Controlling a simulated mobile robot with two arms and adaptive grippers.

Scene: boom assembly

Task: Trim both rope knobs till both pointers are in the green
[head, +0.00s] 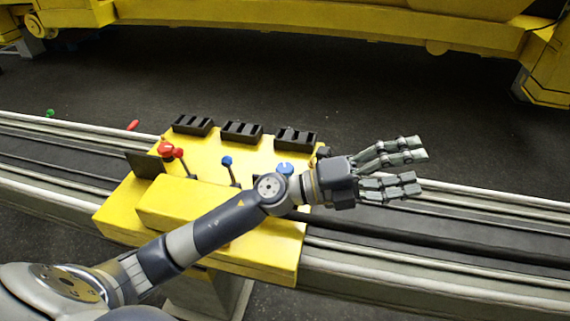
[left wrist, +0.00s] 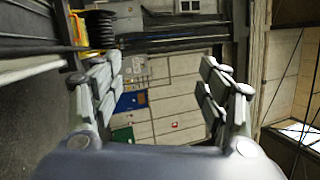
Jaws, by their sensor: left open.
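A yellow console (head: 188,213) stands below the middle of the head view. A red knob (head: 166,149) is at its left, a blue-topped lever (head: 227,162) in the middle, and a blue knob (head: 285,169) at the right, partly behind my left arm. I cannot tell which are the rope knobs. Black slotted housings (head: 242,132) line the back edge; no pointer or green zone is readable. My left gripper (head: 416,167) is open and empty, beyond the console's right side, touching nothing. It also shows open in the left wrist view (left wrist: 166,85). My right gripper is out of view.
Pale rails (head: 480,200) run past the console on both sides. A yellow beam structure (head: 300,22) spans the back. Dark floor (head: 300,80) between is mostly clear, with small red (head: 132,125) and green (head: 50,113) items at left.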

